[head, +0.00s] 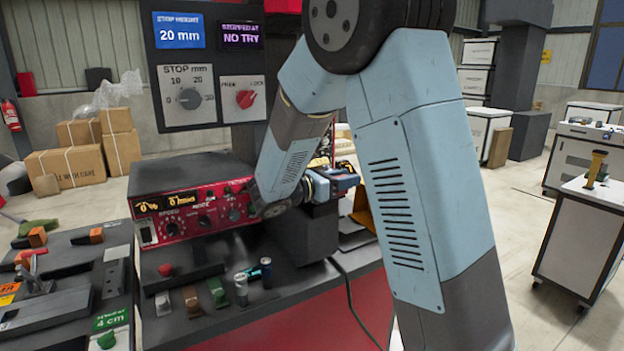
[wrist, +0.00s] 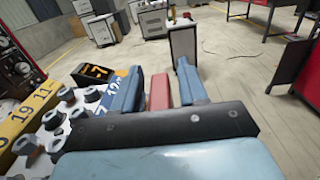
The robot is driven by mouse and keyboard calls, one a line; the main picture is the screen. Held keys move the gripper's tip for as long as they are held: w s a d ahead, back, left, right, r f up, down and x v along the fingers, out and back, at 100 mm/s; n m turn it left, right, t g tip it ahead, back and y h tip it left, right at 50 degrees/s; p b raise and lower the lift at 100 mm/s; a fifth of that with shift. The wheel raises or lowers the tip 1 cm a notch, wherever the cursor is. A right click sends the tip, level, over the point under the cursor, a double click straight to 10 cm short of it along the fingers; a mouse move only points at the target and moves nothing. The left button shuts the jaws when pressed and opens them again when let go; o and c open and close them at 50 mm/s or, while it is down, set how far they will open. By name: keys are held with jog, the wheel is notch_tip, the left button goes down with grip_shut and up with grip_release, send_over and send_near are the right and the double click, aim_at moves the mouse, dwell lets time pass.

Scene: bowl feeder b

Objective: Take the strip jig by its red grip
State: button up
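In the wrist view my gripper (wrist: 159,68) is open, with a blue finger on each side. A red block (wrist: 160,92), which looks like the strip jig's red grip, lies between the fingers. It is close to the left finger, and a gap shows between it and the right finger. The rest of the jig cannot be made out for certain; the gripper body hides what is below. In the head view my gripper (head: 343,178) is beyond the control box, and my arm hides much of that area.
Yellow numbered strips (wrist: 40,105) and several grey knobs stand left of the gripper. In the head view a red-fronted control box (head: 190,215) stands on the dark bench, with small coloured parts (head: 218,292) before it. A white cabinet (head: 590,230) stands right, across open floor.

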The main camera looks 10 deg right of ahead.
grip_shut()
jog(key=shift+r, duration=0.1)
dwell(0.5)
